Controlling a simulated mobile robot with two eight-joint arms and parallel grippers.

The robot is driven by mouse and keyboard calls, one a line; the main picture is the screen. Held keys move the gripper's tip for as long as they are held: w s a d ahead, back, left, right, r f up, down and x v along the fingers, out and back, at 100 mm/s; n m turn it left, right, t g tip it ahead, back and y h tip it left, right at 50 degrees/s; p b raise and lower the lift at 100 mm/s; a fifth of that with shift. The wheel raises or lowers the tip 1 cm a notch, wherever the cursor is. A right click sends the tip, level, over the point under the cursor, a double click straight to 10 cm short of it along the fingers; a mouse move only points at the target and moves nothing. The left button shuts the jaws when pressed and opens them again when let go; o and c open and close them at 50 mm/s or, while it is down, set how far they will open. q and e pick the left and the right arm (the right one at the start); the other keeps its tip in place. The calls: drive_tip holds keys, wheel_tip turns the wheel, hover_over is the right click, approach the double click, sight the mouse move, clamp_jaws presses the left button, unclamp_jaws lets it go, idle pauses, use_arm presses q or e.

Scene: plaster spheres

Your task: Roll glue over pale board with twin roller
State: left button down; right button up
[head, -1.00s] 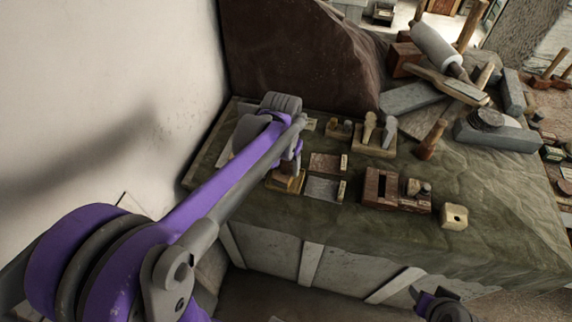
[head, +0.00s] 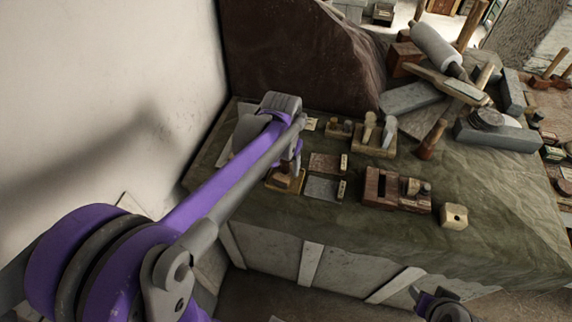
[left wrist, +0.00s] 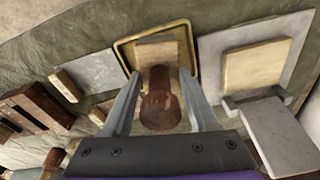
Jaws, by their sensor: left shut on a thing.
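My left gripper (head: 292,168) is low over the left part of the bench. In the left wrist view its grey fingers (left wrist: 160,98) are shut on the brown handle (left wrist: 160,110) of a tool. A pale wooden block (left wrist: 157,52) shows behind the handle, inside a shallow brass-rimmed tray (left wrist: 124,45); I cannot tell whether it belongs to the tool. No rollers can be made out. The pale board (left wrist: 253,67) lies on a grey plate (left wrist: 297,28) to the right of the tray. My right gripper (head: 438,303) shows at the bottom edge, away from the bench top, its jaws unclear.
A wooden block plane (head: 382,192), small wooden block (head: 453,216) and brown peg (head: 431,140) stand to the right. A dark boulder (head: 295,55) rises behind. The bench's front right is clear.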

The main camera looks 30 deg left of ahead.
use_arm(q)
drive_tip(key=shift+r+p, duration=1.7)
drive_tip(key=shift+r, duration=1.8)
drive_tip(key=shift+w, duration=0.1)
use_arm(e)
drive_tip(key=w+r, duration=0.1)
drive_tip(key=r, duration=0.2)
drive_tip(key=w+r, duration=0.1)
drive_tip(key=r, duration=0.1)
drive_tip(key=shift+w, duration=0.35)
drive_tip(key=shift+s+t, duration=0.15)
drive_tip(key=shift+t, duration=0.15)
use_arm(q)
drive_tip(key=shift+f, duration=0.1)
